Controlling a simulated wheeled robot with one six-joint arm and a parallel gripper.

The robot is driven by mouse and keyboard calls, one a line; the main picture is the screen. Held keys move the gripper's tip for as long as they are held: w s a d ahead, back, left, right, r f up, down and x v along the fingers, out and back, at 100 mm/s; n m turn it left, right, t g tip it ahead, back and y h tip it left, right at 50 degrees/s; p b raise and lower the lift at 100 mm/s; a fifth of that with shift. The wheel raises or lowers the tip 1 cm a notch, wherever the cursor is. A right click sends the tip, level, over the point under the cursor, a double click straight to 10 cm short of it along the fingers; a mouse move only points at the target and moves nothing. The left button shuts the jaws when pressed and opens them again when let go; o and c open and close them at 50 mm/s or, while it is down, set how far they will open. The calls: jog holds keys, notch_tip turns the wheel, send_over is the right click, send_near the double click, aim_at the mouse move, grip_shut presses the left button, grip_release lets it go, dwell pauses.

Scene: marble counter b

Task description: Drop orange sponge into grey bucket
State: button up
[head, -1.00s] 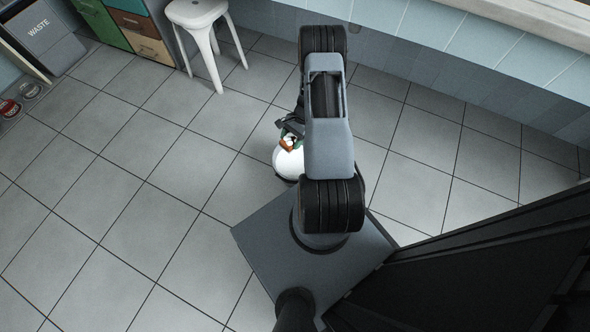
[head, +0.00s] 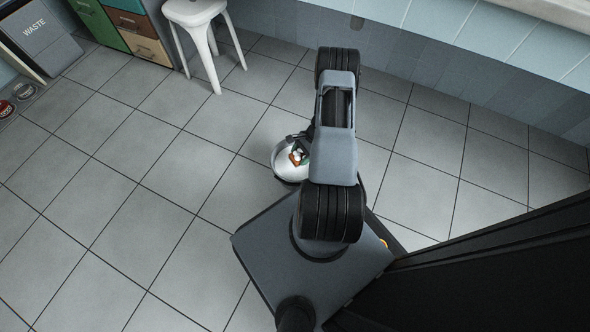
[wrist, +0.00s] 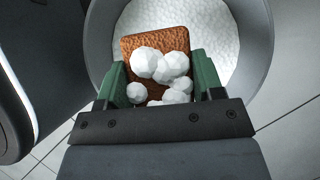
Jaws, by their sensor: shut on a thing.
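The orange sponge (wrist: 146,46) is held between the two green fingers of my gripper (wrist: 160,82), with several white foam clumps on its face. Below it in the wrist view is the round grey bucket (wrist: 257,50), its inside filled with white foam. The sponge overlaps the bucket's opening in this view; I cannot tell its exact height above the foam. In the head view the grey bucket (head: 275,160) stands on the floor beside my arm, which hides its right part. The sponge (head: 295,158) shows small over it.
A white stool (head: 200,40) stands at the back left, near a colored drawer cabinet (head: 130,30). A waste bin (head: 40,45) is in the far left corner. A tiled wall (head: 430,45) runs behind.

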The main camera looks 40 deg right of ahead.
jog(key=shift+f, duration=0.65)
jog(key=o, duration=0.9)
jog(key=shift+o, duration=0.2)
jog(key=shift+r, duration=0.1)
jog(key=p+v, duration=0.4)
jog(key=v, duration=0.9)
jog(key=shift+d+r+p, duration=0.2)
jog(key=shift+r+p, duration=0.1)
